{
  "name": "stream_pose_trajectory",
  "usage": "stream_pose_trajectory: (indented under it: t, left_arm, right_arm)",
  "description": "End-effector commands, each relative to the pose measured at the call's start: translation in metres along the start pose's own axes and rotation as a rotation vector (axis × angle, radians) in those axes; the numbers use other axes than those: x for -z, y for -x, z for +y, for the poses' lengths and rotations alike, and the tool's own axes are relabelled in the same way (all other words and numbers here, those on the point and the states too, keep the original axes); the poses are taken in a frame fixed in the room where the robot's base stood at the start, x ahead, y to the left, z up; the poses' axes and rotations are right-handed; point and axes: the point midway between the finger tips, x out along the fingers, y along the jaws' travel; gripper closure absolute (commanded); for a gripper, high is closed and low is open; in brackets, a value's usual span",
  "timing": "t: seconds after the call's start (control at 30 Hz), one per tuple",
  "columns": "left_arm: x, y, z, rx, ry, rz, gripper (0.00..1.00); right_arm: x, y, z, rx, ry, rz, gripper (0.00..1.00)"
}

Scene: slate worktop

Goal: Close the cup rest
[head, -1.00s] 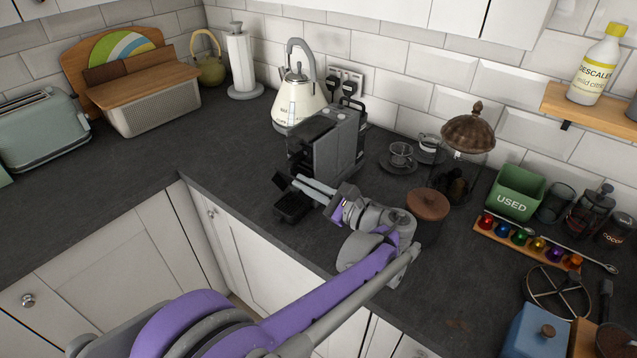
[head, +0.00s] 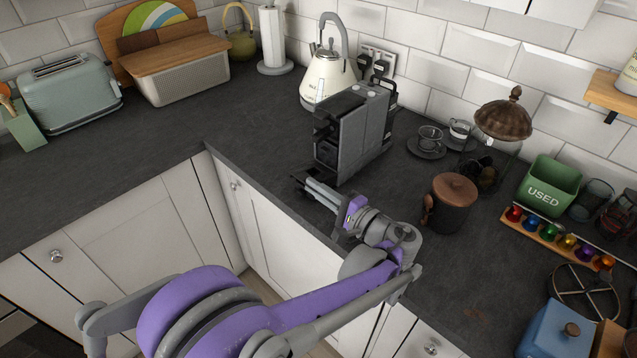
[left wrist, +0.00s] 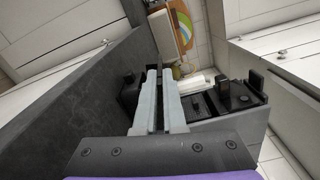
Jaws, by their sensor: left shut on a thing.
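The dark grey coffee machine (head: 362,132) stands upright on the worktop. Its black cup rest (head: 301,178) is at the front near the worktop's edge, mostly hidden behind my fingers in the head view. My left gripper (head: 312,187) is low in front of the machine, its two grey fingers shut on the cup rest. In the left wrist view the fingers (left wrist: 160,76) lie close together, with a black part beside their tips and the machine (left wrist: 228,118) to their right. The exact tilt of the cup rest cannot be told. My right gripper is not in view.
A cream kettle (head: 326,75) stands behind the machine. Glass cups on saucers (head: 427,147) and a brown lidded jar (head: 450,205) stand to its right. A capsule rack (head: 556,236) lies further right. The worktop left of the machine (head: 240,125) is clear.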

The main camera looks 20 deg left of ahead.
Motion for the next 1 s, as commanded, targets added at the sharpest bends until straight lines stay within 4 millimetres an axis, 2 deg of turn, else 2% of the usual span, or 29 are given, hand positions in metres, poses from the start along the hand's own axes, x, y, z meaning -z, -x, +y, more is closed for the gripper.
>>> stream_pose_trajectory:
  t: [0.3,0.8,0.83,0.87,1.0]
  left_arm:
    - [0.0006,0.0001,0.0091,0.0,0.103,0.0,1.0]
    - [0.0007,0.0001,0.01,0.0,0.118,0.0,1.0]
    - [0.0007,0.0001,0.01,0.0,0.118,0.0,0.87]
    - [0.0007,0.0001,0.01,0.0,0.118,0.0,0.82]
    - [0.0007,0.0001,0.0099,0.0,0.118,0.0,0.8]
  right_arm:
    - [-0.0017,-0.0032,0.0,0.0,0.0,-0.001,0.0]
    - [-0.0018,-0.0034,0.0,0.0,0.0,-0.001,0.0]
    - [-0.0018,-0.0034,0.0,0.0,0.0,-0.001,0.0]
    - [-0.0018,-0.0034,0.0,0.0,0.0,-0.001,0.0]
    - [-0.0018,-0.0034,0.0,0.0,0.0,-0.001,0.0]
